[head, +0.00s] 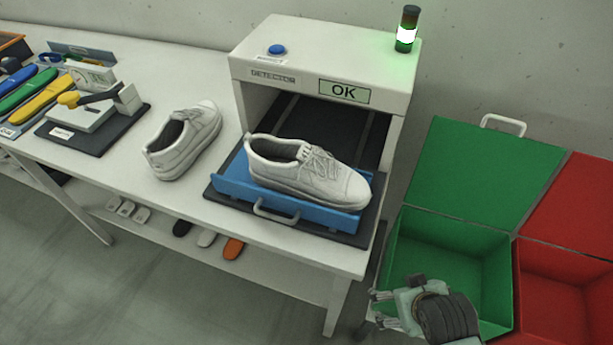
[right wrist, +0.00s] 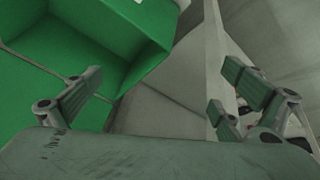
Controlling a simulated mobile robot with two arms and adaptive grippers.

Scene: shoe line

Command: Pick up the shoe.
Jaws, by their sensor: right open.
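A white lace-up shoe (head: 305,172) sits on the blue tray (head: 232,186) in front of the detector, its toe pointing right. A second white shoe (head: 184,142) stands on the table to its left. My right gripper (head: 374,308) is low at the right, in front of the open green bin and well away from both shoes. In the right wrist view its fingers (right wrist: 165,90) are spread apart with nothing between them. Neither shoe shows in the right wrist view. My left gripper is not in view.
The detector (head: 325,50) reads OK, and its lamp (head: 407,30) glows white and green. A green bin (head: 440,240) and a red bin (head: 565,260) stand open right of the table (head: 215,215). A dark board with a device (head: 95,120) and coloured tools lie at the left.

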